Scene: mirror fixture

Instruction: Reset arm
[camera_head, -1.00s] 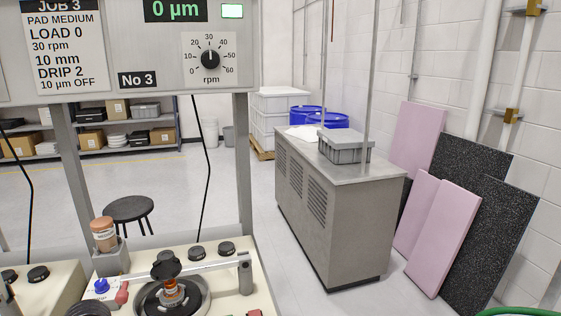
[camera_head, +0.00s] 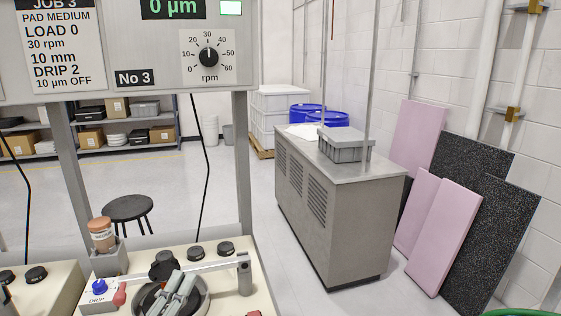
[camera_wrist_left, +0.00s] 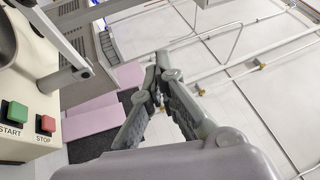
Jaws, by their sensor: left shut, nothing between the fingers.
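My left gripper (camera_head: 183,279) shows at the bottom of the head view, in front of the round polishing plate (camera_head: 141,300) of the bench machine. Its two grey fingers are shut with nothing between them. In the left wrist view the fingers (camera_wrist_left: 158,62) meet at their tips, away from any object. They hide part of the plate and the fixture on it. I cannot tell the gripper's height above the plate. My right gripper is in neither view.
The arm bar (camera_head: 205,266) crosses above the plate. A brown-capped jar (camera_head: 102,236) stands to its left. A panel (camera_head: 125,50) hangs above on posts. START (camera_wrist_left: 16,113) and STOP (camera_wrist_left: 46,124) buttons show in the wrist view. A grey cabinet (camera_head: 330,210) stands right, with clear floor between.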

